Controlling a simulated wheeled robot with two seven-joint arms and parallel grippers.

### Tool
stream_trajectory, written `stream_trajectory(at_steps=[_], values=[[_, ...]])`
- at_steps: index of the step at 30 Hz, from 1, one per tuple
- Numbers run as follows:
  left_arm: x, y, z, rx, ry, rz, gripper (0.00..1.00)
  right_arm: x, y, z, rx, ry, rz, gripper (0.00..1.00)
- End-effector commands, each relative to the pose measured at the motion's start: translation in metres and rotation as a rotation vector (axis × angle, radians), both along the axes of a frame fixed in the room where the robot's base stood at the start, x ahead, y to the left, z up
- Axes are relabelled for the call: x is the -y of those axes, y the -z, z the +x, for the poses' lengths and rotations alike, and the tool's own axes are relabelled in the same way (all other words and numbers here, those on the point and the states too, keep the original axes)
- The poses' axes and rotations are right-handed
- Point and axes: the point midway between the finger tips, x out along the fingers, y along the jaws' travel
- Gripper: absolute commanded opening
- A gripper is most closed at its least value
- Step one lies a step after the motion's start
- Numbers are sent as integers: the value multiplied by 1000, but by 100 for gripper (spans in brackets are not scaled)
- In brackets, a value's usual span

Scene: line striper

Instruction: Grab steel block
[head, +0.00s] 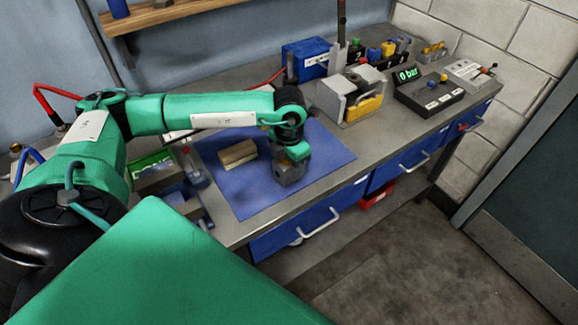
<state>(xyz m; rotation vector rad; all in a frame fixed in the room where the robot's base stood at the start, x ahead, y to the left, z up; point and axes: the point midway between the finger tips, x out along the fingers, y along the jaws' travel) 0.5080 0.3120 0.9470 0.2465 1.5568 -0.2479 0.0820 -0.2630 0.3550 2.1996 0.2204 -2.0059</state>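A grey steel block (288,176) is on the blue mat (325,158), right of the mat's middle. My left gripper (292,160) points down right at the block and hides its upper part. I cannot tell whether the fingers are closed on it, or whether the block rests on the mat or is slightly raised. A wooden block (237,153) lies on the mat to the left, apart from the gripper. My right gripper is not in view.
A vise-like grey device (349,98) stands right of the mat, with a black control box showing "0 bar" (428,95) beyond it. A blue box (305,55) is behind. Small bins (155,173) are left of the mat. The mat's right part is bare.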

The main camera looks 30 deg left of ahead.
Motion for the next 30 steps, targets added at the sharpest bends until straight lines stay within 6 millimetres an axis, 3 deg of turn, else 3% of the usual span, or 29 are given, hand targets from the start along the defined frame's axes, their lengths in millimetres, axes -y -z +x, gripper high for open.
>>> stream_trajectory(at_steps=[11, 16, 23, 30], values=[[0, -4, 1, 3, 0, -1, 4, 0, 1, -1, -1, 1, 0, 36], [0, -17, 1, 4, 0, 0, 4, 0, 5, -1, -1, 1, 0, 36], [0, -64, 1, 8, 0, -2, 4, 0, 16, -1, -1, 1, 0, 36], [1, -133, 2, 9, 1, -2, 4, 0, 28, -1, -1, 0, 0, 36]])
